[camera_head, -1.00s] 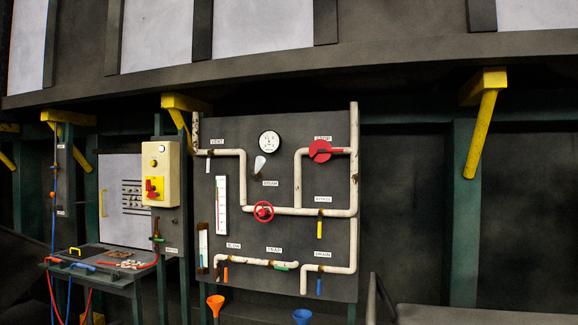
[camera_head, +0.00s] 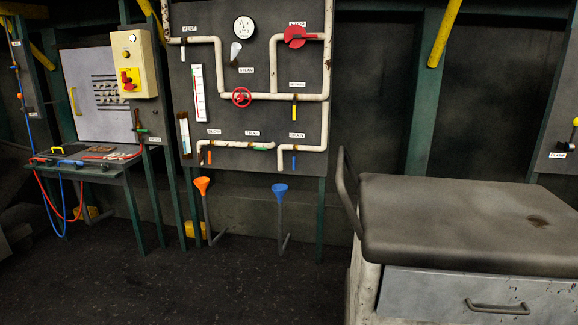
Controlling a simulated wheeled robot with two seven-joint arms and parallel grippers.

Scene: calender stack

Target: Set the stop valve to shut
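A dark upright panel (camera_head: 265,75) with cream pipes stands at the back, left of centre. A red valve handle (camera_head: 295,37) sits on the upper right pipe, under a small label (camera_head: 297,23) that seems to read STOP. The handle looks like a broad, partly round red piece with a bar pointing right along the horizontal pipe. A red round handwheel (camera_head: 241,97) sits lower on the middle pipe. Neither of my grippers is in view, and nothing touches the valves.
A padded cart (camera_head: 470,225) with a drawer and a push handle (camera_head: 349,190) stands at the front right. An orange funnel (camera_head: 202,185) and a blue funnel (camera_head: 280,189) stand below the panel. A side bench (camera_head: 85,165) is at left. The dark floor (camera_head: 230,290) between is open.

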